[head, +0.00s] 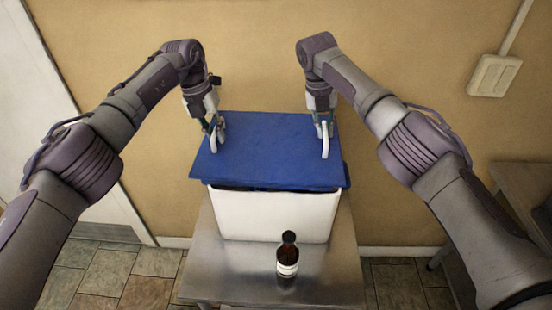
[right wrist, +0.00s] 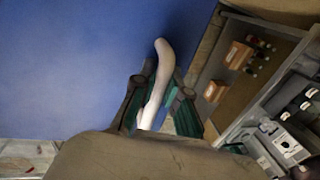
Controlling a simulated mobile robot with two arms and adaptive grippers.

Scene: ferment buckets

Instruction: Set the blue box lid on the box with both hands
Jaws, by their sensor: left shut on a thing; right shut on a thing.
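The blue lid (head: 265,150) lies over the top of the white box (head: 270,214). A dark gap shows between the lid's front edge and the box rim, so I cannot tell whether it is seated. The lid has a white handle near each side. My left gripper (head: 216,130) is shut on the left handle. My right gripper (head: 323,130) is shut on the right handle (head: 325,144). In the right wrist view the white handle (right wrist: 155,85) stands between the fingers of my right gripper (right wrist: 158,100), with the blue lid (right wrist: 85,70) beside it.
The box stands on a metal table (head: 225,268). A brown bottle (head: 288,256) with a white label stands in front of the box. The wall is close behind. The right wrist view shows a shelf (right wrist: 232,112) with small boxes and bottles.

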